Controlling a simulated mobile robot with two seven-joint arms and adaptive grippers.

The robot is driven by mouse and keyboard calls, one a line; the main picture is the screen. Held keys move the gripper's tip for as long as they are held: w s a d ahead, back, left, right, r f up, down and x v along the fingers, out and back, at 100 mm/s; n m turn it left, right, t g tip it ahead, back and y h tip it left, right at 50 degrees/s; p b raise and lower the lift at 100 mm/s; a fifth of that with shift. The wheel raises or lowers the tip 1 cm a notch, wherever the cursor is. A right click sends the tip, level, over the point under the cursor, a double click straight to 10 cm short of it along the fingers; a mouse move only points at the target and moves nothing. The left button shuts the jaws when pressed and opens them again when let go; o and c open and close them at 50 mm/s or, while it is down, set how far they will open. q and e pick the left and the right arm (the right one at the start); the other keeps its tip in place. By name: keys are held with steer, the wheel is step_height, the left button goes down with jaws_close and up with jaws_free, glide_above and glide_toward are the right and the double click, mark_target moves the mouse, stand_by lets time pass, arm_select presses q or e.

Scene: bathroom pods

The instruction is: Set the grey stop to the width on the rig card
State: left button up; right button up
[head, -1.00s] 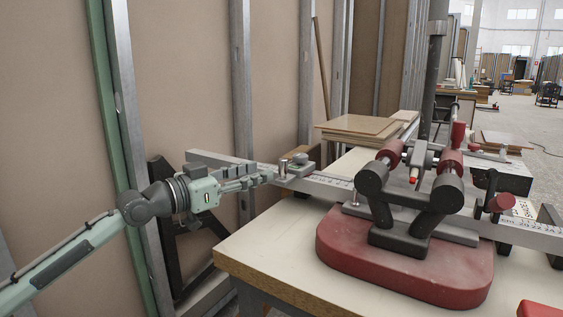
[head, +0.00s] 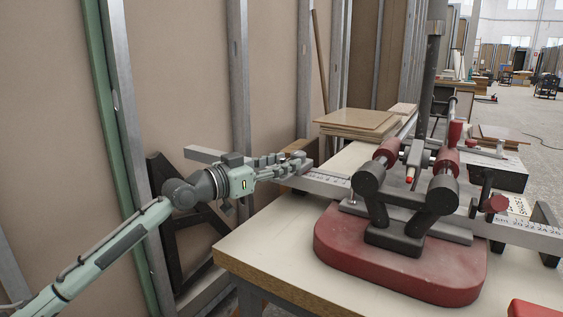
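My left gripper (head: 290,164) reaches in from the left, over the left part of the long metal rail (head: 328,184) with scale marks. Its fingers overlap the place of the grey stop and hide most or all of it. I cannot tell whether they touch the stop or how far apart they are. A white card with small print (head: 518,206), which looks like the rig card, stands behind the rail at the right, partly hidden. Its figures are too small to read. My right gripper is not in view.
A clamp rig with dark cylinders and a red base (head: 340,262) stands on the pale bench (head: 262,247), right of the gripper. Stacked boards (head: 357,122) lie behind. A red knob (head: 496,204) is at the right. The bench's front left is clear.

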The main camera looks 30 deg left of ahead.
arm_select(q)
jaws_close()
steer(key=shift+d, duration=0.1)
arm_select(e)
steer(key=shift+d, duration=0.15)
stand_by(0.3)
